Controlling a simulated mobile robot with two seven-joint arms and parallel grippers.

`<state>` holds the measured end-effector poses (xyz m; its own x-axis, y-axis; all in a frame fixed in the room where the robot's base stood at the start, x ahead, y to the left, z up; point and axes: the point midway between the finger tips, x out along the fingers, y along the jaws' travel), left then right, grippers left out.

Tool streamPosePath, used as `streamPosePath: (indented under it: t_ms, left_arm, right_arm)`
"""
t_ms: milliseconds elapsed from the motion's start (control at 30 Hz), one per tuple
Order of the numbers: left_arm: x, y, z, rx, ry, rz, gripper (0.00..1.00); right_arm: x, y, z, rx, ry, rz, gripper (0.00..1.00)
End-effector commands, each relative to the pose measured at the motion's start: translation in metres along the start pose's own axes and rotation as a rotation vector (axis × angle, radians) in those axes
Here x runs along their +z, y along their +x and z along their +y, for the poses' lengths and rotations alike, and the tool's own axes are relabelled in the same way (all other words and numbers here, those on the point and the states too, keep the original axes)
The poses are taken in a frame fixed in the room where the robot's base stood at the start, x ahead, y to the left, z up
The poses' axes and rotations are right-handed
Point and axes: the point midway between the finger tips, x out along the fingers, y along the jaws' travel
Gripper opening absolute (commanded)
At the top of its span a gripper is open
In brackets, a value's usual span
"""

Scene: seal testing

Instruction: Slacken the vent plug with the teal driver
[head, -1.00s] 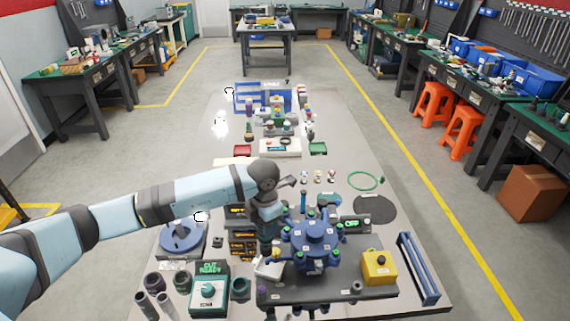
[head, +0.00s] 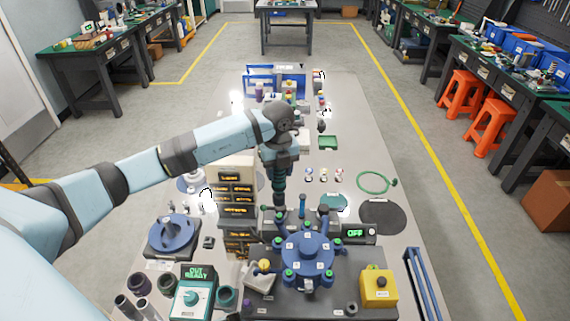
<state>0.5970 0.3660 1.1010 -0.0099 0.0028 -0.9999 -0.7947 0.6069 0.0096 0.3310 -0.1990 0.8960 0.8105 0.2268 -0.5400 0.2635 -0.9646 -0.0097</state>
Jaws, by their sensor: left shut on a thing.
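My left gripper (head: 279,203) points down just behind and left of the blue multi-armed fixture (head: 307,250), and is shut on a slim dark-teal thing, seemingly the teal driver. Its tip is hard to make out. The fixture has a round blue hub and several arms with green-capped ends, and sits on a dark grey base plate (head: 325,297). I cannot pick out the vent plug for sure. A blue upright post (head: 302,205) stands behind the fixture. My right gripper is not in view.
A display reading OFF (head: 356,232) is right of the fixture, and a yellow box (head: 378,286) is at front right. A stack of labelled drawers (head: 236,188) stands left of my gripper. A blue round device (head: 173,235) and a teal control box (head: 193,296) are further left.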

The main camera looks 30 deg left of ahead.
Motion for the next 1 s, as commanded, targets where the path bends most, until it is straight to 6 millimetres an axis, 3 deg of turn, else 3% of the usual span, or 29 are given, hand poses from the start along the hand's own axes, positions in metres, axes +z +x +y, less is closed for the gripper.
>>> streamPosePath:
  t_ms: [133,533,1000]
  left_arm:
    - [0.0,0.01,0.0,-0.001,0.001,0.001,0.13]
    - [0.0,0.044,-0.001,-0.002,0.0,-0.001,0.13]
    - [0.0,0.047,-0.001,-0.002,0.002,-0.001,0.13]
  right_arm:
    - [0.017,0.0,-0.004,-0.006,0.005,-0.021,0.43]
    - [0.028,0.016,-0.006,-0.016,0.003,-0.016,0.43]
    - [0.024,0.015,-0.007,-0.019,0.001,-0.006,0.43]
